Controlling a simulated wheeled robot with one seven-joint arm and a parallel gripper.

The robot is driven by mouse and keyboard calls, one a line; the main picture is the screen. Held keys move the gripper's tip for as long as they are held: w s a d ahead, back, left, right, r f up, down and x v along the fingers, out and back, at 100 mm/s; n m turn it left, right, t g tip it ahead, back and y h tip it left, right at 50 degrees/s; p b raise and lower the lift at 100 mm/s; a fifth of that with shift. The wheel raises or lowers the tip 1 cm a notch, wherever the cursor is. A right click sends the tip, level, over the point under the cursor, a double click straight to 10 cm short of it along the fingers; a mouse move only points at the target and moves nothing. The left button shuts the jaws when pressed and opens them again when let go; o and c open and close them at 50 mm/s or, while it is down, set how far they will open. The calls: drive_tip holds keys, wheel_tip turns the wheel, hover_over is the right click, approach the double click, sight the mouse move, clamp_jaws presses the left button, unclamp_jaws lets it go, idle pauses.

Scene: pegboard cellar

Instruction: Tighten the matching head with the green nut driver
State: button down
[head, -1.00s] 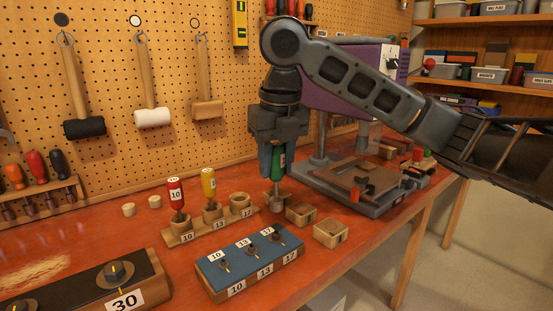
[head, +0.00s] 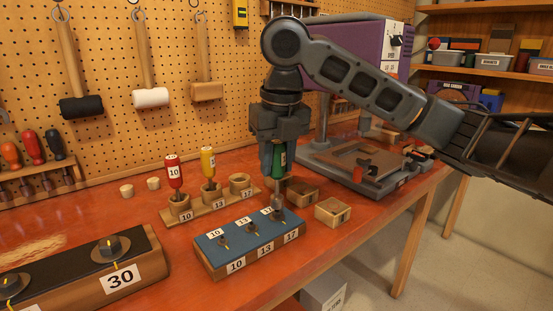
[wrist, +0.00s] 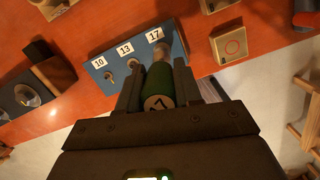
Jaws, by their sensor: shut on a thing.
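The green nut driver (head: 279,158) is upright in my gripper (head: 278,172), which is shut on its handle. Its end cap in the wrist view (wrist: 158,103) reads 17. The blue-topped block (head: 222,254) carries heads labelled 10 (head: 223,243), 13 (head: 250,228) and 17. The driver's metal socket (head: 278,200) is at the 17 position and hides that head. I cannot tell whether it is seated on the head or just above it. In the wrist view the socket (wrist: 146,52) is also beside the 17 label.
A wooden rack (head: 202,216) holds a red driver (head: 174,170) and a yellow driver (head: 208,162); its 17 holder (head: 240,182) is empty. Two small wooden boxes (head: 333,210) stand right of the block. A larger block labelled 30 (head: 121,278) is at front left.

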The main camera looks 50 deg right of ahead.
drive_tip(key=shift+f+b, duration=0.85)
drive_tip(key=shift+f, duration=0.35)
idle(0.7)
drive_tip(key=m+p, duration=0.2)
drive_tip(key=shift+m, duration=0.3)
drive_tip(key=m+p, duration=0.3)
drive_tip(key=shift+s+g+h, duration=0.1)
drive_tip(key=shift+g+h, duration=0.2)
drive_tip(key=m+p, duration=0.6)
drive_tip(key=p, duration=0.1)
drive_tip(key=shift+s+f+g, duration=0.1)
drive_tip(key=shift+g, duration=0.3)
drive_tip(key=shift+f, duration=0.15)
drive_tip(key=shift+b, duration=0.3)
